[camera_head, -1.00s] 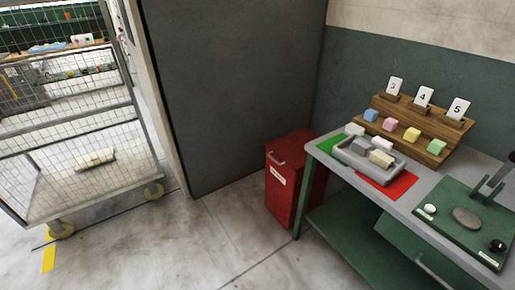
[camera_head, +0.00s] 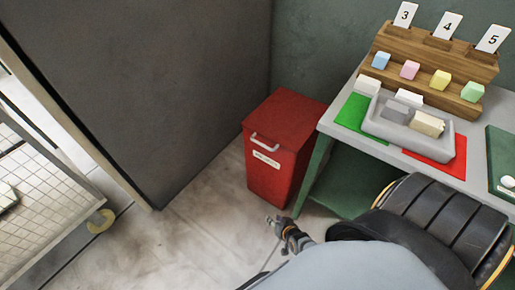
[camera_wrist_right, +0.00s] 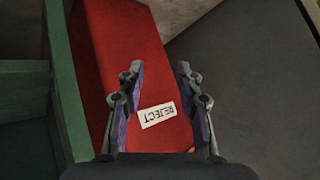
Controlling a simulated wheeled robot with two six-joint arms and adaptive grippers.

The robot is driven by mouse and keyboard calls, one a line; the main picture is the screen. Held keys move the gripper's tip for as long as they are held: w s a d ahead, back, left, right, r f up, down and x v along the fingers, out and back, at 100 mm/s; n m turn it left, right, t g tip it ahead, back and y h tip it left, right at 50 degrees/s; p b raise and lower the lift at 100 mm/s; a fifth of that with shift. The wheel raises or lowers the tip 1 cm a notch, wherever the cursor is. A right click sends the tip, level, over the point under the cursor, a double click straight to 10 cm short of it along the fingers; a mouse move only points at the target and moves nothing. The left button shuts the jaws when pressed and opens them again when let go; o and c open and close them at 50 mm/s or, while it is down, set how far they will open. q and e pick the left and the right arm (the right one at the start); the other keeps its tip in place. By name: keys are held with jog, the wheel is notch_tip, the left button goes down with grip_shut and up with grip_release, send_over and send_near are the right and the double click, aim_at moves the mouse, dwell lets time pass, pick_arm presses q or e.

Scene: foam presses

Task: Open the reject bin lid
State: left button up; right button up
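The red reject bin (camera_head: 275,178) stands on the floor left of the workbench. Its lid (camera_head: 287,117) is down, with a pale bar handle (camera_head: 264,142) at the front edge and a white label (camera_head: 266,159) below it. My right gripper (camera_head: 275,224) is low in front of the bin, apart from the handle. In the right wrist view, the right gripper (camera_wrist_right: 157,70) is open and empty, its fingers apart before the bin's red front (camera_wrist_right: 125,40). The REJECT label (camera_wrist_right: 158,115) reads upside down between them. The handle is mostly hidden there. My left gripper is out of view.
The workbench (camera_head: 336,128) stands right of the bin, holding a grey tray (camera_head: 372,128) with blocks, green and red mats and a numbered rack (camera_head: 425,68). A dark panel (camera_head: 150,90) rises behind left. A mesh cart (camera_head: 45,205) is at far left. Floor before the bin is clear.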

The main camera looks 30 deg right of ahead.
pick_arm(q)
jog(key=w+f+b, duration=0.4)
pick_arm(e)
jog(key=w+d+r+m+t, duration=0.15)
jog(key=w+m+t, duration=0.25)
jog(key=w, duration=0.4)
jog(key=m+t+h+b, duration=0.55)
jog(key=m+b, duration=0.25)
jog(key=m, duration=0.3)
send_near(263, 145)
jog(key=shift+g+h, duration=0.25)
jog(key=shift+h, duration=0.2)
jog(key=x, duration=0.9)
jog(key=shift+w+a+f, duration=0.15)
jog(key=shift+w+f, duration=0.1)
jog(key=shift+w, duration=0.15)
jog(key=shift+w+r+b, duration=0.1)
jog(key=shift+w+b, duration=0.2)
jog(key=shift+w, duration=0.2)
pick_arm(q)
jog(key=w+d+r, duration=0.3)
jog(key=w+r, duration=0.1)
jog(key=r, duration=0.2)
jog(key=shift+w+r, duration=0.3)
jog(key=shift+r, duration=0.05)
pick_arm(e)
jog(key=shift+c, duration=0.3)
grip_shut()
